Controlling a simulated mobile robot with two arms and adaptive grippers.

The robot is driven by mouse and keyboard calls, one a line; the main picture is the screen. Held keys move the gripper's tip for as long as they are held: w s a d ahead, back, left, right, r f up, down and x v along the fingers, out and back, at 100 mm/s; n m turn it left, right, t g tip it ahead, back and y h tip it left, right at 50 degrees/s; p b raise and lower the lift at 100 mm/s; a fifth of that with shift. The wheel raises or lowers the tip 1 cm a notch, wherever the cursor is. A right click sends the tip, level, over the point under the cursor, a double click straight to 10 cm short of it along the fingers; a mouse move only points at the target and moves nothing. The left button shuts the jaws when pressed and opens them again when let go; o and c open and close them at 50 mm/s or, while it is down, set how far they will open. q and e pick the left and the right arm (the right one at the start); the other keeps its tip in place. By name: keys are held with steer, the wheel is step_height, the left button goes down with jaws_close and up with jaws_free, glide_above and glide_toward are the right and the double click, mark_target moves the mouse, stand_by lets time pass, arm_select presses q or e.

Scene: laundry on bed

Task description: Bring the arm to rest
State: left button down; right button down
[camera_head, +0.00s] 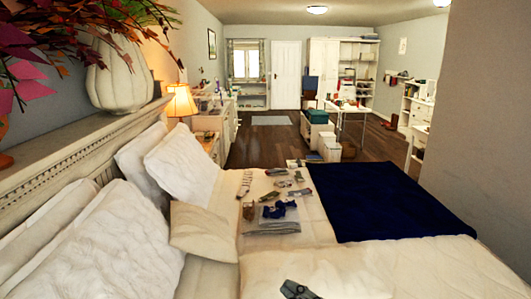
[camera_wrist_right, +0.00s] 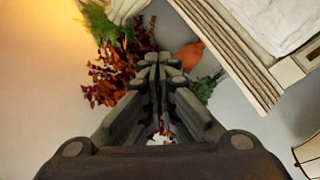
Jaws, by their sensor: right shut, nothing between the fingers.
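My right gripper (camera_head: 298,289) shows at the bottom edge of the head view, over the near part of the bed's cream cover (camera_head: 370,265). In the right wrist view the fingers of the right gripper (camera_wrist_right: 160,62) are together, with nothing held between them. Most of the right arm is outside the head view. My left gripper is in neither view.
Small laundry items (camera_head: 278,210) lie mid-bed, beside a dark blue blanket (camera_head: 390,200). White pillows (camera_head: 100,245) line the left, below a headboard ledge (camera_head: 80,150) with a white vase (camera_head: 118,80). A lamp (camera_head: 180,102) stands beyond.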

steer(key=w+d+f+m+t+h, duration=0.25)
steer(key=d+m+t+h, duration=0.45)
steer(key=d+m+h, duration=0.4)
steer(key=s+d+f+m+g+h, duration=0.2)
steer(key=d+f+m+g+h, duration=0.1)
steer(key=f, duration=0.3)
steer(key=s+d+f+m+g+h, duration=0.3)
steer(key=d+f+g+h, duration=0.1)
steer(key=f, duration=0.3)
steer(key=s+a+f+g+y, duration=0.1)
steer(key=s+a+f+g, duration=0.1)
steer(key=s+f+g, duration=0.6)
steer(key=s+a+f+g+y, duration=0.15)
steer(key=s+f, duration=0.25)
steer(key=s, duration=0.7)
step_height(320, 180, down, 28)
steer(key=b, duration=0.4)
steer(key=s+d+f+n+g+b, duration=0.1)
steer(key=s+d+f+g+b, duration=0.1)
steer(key=s+f, duration=1.6)
step_height(320, 180, down, 4)
steer(key=shift+s+d+r+b, duration=0.15)
steer(key=shift+d+r+b, duration=0.05)
steer(key=shift+d+b, duration=0.35)
